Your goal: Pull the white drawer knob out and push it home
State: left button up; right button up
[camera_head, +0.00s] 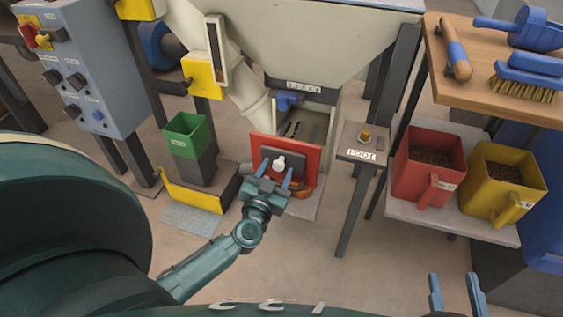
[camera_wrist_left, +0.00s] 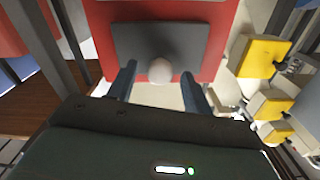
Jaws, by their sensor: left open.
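The white drawer knob (camera_head: 279,162) is on the dark plate (camera_head: 295,170) of a red drawer front (camera_head: 313,152), below the hopper. My left gripper (camera_head: 275,172) is in front of it, its two blue fingers apart, one to each side of the knob in the head view. In the left wrist view the knob (camera_wrist_left: 161,71) shows between the open fingers of my left gripper (camera_wrist_left: 160,84), nearer the left finger. I cannot tell whether a finger touches it. My right gripper (camera_head: 456,292) is at the bottom right, fingers apart and empty.
A green bin (camera_head: 186,137) stands left of the drawer on a yellow-edged stand. A small post table (camera_head: 361,150) stands close on the right. Red (camera_head: 428,168) and yellow (camera_head: 503,180) containers sit on a low shelf at right. The floor in front is clear.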

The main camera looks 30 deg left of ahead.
pick_arm(q)
jog(key=shift+w+a, duration=0.15)
jog(key=shift+w, duration=0.3)
jog(key=shift+c, duration=0.5)
grip_shut()
